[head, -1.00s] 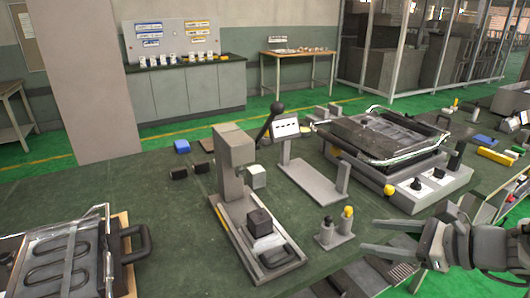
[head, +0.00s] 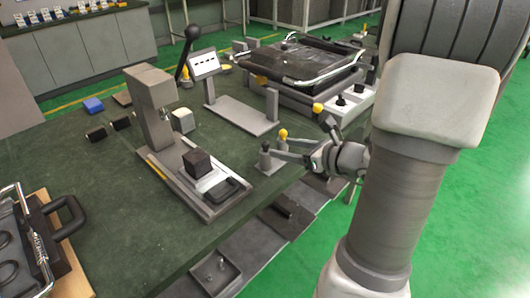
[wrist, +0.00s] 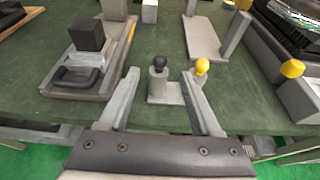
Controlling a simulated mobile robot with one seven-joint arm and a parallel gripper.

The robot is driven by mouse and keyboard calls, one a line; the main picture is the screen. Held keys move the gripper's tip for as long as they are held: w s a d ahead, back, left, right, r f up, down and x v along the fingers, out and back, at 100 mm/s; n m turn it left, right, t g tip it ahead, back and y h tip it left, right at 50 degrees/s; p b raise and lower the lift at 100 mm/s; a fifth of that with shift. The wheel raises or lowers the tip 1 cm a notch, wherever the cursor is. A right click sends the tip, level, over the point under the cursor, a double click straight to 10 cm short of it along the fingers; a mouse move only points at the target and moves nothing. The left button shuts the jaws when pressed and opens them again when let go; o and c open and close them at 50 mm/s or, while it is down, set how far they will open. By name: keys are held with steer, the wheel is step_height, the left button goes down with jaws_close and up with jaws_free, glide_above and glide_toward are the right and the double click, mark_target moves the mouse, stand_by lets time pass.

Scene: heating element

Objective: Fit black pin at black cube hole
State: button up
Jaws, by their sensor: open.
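The black pin (head: 265,149) has a round black knob and stands upright in a small grey holder; it also shows in the wrist view (wrist: 159,62). The black cube (head: 198,164) sits on a light plate on the grey press base, left of the holder; it also shows in the wrist view (wrist: 87,36). Its hole cannot be made out. My gripper (head: 280,147) is open and empty. In the wrist view, its fingers (wrist: 160,74) spread to either side of the black pin, which appears ahead between them. Contact is not visible.
A yellow-knobbed pin (head: 283,134) stands beside the black pin, close to my right fingertip in the wrist view. The grey press (head: 152,100) rises behind the cube, and a black handle (head: 228,189) lies in front. A grey stand (head: 240,114) is behind the holder.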

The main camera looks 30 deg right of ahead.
mark_target(269, 146)
steer(key=x, duration=0.2)
steer(key=shift+w+a+f, duration=0.15)
steer(key=shift+w, duration=0.2)
steer(key=b+x, duration=0.2)
steer(key=x, duration=0.3)
steer(key=shift+f, duration=0.1)
jaws_close()
